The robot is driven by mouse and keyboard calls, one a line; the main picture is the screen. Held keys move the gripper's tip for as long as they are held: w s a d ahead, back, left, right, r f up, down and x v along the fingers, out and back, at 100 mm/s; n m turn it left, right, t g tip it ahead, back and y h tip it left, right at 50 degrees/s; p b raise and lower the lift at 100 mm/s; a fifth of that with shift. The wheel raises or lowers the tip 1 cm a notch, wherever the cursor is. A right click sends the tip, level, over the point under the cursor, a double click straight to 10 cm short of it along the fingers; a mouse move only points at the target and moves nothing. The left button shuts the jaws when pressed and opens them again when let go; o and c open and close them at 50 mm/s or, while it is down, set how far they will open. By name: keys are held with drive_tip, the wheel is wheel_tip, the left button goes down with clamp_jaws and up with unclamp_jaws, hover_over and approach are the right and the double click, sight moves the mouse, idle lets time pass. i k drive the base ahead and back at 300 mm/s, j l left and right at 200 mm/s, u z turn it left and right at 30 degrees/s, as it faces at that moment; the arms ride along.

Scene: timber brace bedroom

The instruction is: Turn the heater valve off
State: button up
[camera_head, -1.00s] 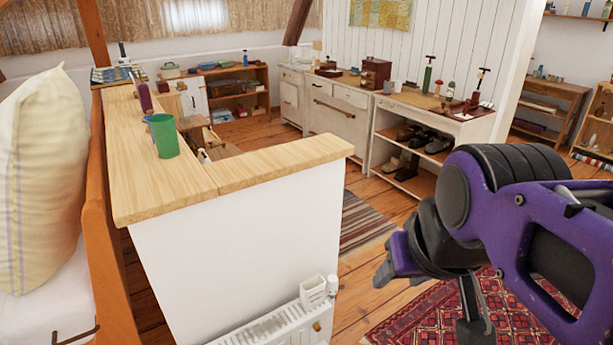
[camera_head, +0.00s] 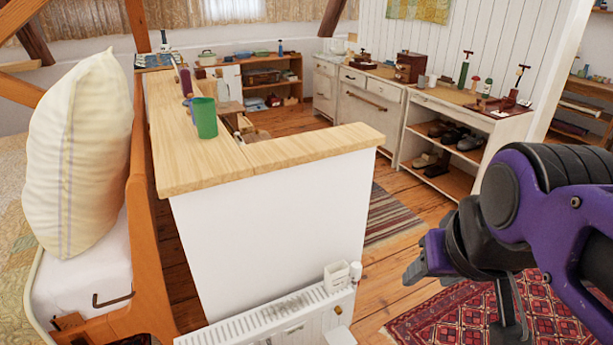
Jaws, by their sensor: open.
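A white panel heater (camera_head: 270,325) stands at the bottom centre, against the white end wall below the wooden counter. A small white valve knob (camera_head: 356,271) shows at its upper right end, beside a white open-topped holder (camera_head: 336,275). Which way the knob is turned is too small to tell. My gripper (camera_head: 457,294) is at the right, purple and black, open and empty. It is to the right of the valve in the picture and apart from it.
A wooden counter (camera_head: 270,148) with a green cup (camera_head: 205,118) tops the white wall. A bed with a cream pillow (camera_head: 80,155) is at the left. A red patterned rug (camera_head: 450,325) and a striped rug (camera_head: 390,215) lie on open floor to the right.

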sight(355, 267)
drive_tip(key=i+l+u, duration=0.4)
drive_tip(key=l, duration=0.15)
drive_tip(key=i+l+u, duration=0.2)
drive_tip(key=l, duration=0.15)
